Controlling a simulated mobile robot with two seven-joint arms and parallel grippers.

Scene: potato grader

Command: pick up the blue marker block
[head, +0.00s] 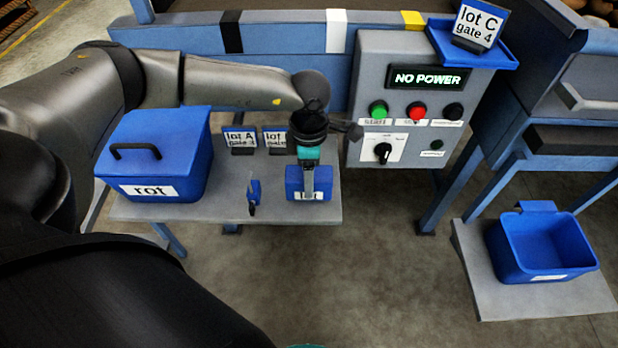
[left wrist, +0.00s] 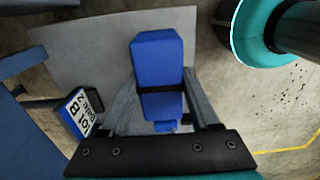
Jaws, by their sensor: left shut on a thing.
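The blue marker block (head: 294,178) is near the right end of the small grey table in the head view, with a white label on its front partly covered by my gripper. My left gripper (head: 309,190) reaches down over it and is shut on it. In the left wrist view the block (left wrist: 157,58) lies between the two fingers of the left gripper (left wrist: 162,103), one on each side. I cannot tell whether the block touches the table. My right gripper is in neither view.
The grey table (head: 150,211) carries a lidded blue rot bin (head: 165,150), lot A card (head: 240,138), lot B card (head: 275,138) and a small blue piece (head: 255,191). A control panel (head: 393,152) stands right behind. An open blue bin (head: 542,268) sits on another stand.

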